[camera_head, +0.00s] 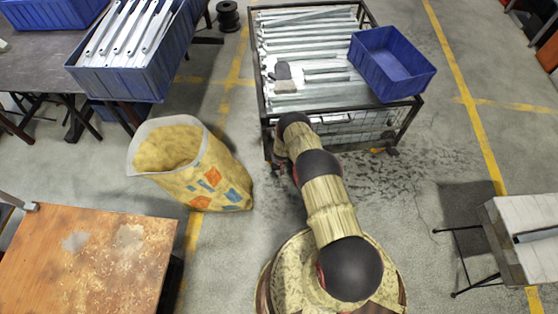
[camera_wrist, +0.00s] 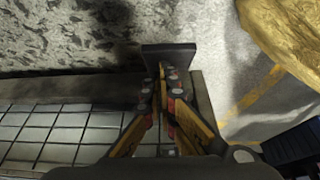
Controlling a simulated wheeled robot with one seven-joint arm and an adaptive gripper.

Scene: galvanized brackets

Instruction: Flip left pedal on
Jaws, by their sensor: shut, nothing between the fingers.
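My gripper (camera_wrist: 168,55) is shut and empty in the wrist view. Its dark fingertips are pressed together beside a dark bar at the corner of the wire-mesh crate. In the head view my arm reaches to the front left of the metal crate (camera_head: 416,104) and hides most of my gripper. A small dark piece with an orange-yellow part (camera_head: 378,151) shows low at the crate's front right; I cannot tell whether it is a pedal. No left pedal can be made out in either view; my arm covers much of the crate's lower left front.
A yellow sack (camera_head: 225,180) stands left of my arm and shows in the wrist view (camera_wrist: 290,35). A blue bin (camera_head: 392,62) sits on the crate, among galvanized brackets (camera_head: 305,35). A rusty table (camera_head: 85,260) is at lower left. Floor right of the crate is clear.

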